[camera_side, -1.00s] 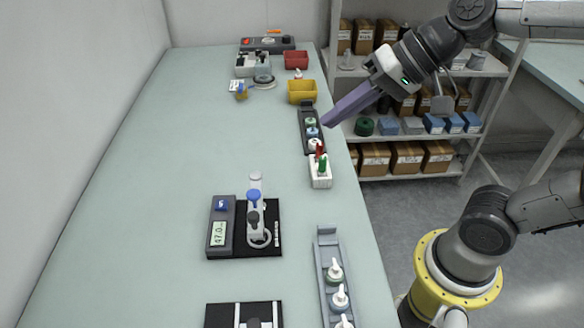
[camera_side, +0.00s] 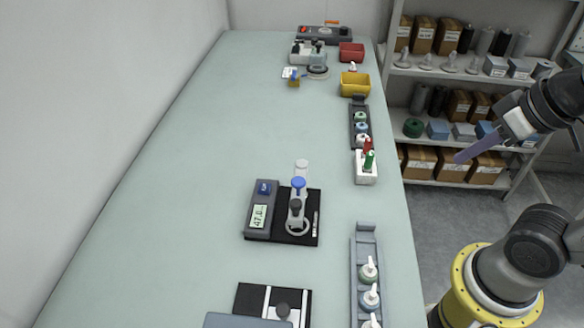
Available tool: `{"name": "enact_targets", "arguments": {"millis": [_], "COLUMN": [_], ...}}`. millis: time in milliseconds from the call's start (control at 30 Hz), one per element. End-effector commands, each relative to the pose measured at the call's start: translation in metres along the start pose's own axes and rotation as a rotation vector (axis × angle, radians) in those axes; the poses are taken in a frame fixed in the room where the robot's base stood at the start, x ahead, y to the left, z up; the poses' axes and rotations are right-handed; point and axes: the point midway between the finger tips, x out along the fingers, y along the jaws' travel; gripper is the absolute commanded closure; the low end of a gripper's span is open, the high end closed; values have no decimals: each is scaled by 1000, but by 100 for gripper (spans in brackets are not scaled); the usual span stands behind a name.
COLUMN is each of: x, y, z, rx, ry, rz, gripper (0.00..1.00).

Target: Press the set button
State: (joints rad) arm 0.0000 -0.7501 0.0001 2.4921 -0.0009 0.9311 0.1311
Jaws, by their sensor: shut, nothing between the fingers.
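A dark grey unit (camera_side: 260,212) with a lit display reading about 47.0 stands on the table's middle. A blue button (camera_side: 264,188) sits at the unit's far end, and its lettering is too small to read surely. It appears to be the set button. Beside it, on a black base, is an upright fixture with a blue knob (camera_side: 298,184). My gripper (camera_side: 458,157) is shut and empty, with its purplish fingers pointing left. It shows to the right of the table's edge, in front of the shelves, well apart from the button.
A white holder (camera_side: 366,180) with red and green bottles stands near the right edge, in front of a dark tray (camera_side: 353,128). A grey rack (camera_side: 366,240) holds white-tipped bottles. Yellow (camera_side: 355,91) and red (camera_side: 351,58) bins stand farther back. The table's left side is clear.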

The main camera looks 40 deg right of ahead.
Motion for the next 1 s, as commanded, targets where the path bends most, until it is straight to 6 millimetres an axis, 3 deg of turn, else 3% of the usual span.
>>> {"name": "enact_targets", "arguments": {"millis": [200, 467, 767, 1000], "x": [-35, -46, -19, 28], "y": [-10, -40, -92, -145], "z": [-50, -128, -202, -240], "rx": [294, 549, 720, 776], "ry": [6, -80, -190, -274], "rz": [-10, -5, 38, 93], "gripper": [100, 100, 100, 100]}}
